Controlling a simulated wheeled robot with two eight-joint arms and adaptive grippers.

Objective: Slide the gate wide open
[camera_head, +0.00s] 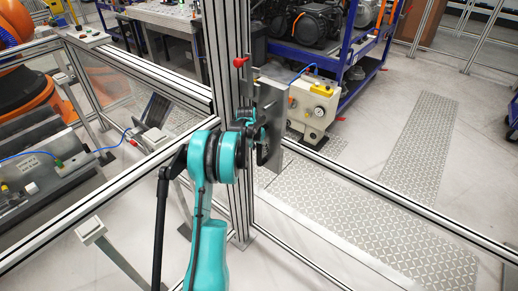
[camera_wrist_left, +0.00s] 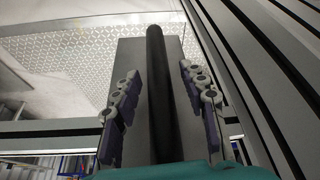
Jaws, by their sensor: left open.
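The gate is hard to tell apart from the fixed fence; aluminium frame rails (camera_head: 380,210) run right from an upright post (camera_head: 219,70). A grey plate (camera_head: 272,100) stands upright beside that post. My left gripper (camera_head: 262,132) is at this plate, partly hidden by its own teal wrist. In the left wrist view, a black upright bar handle (camera_wrist_left: 156,60) runs in front of the grey plate (camera_wrist_left: 128,60). The open fingers of my left gripper (camera_wrist_left: 160,92) are on either side of the bar, with gaps showing. My right gripper is not in view.
A cream control box (camera_head: 312,105) with a gauge and buttons stands right behind the plate. A blue cart (camera_head: 345,75) with dark motors is behind it. An orange robot (camera_head: 25,90) and machinery are at left. Patterned floor plates (camera_head: 400,220) lie clear at right.

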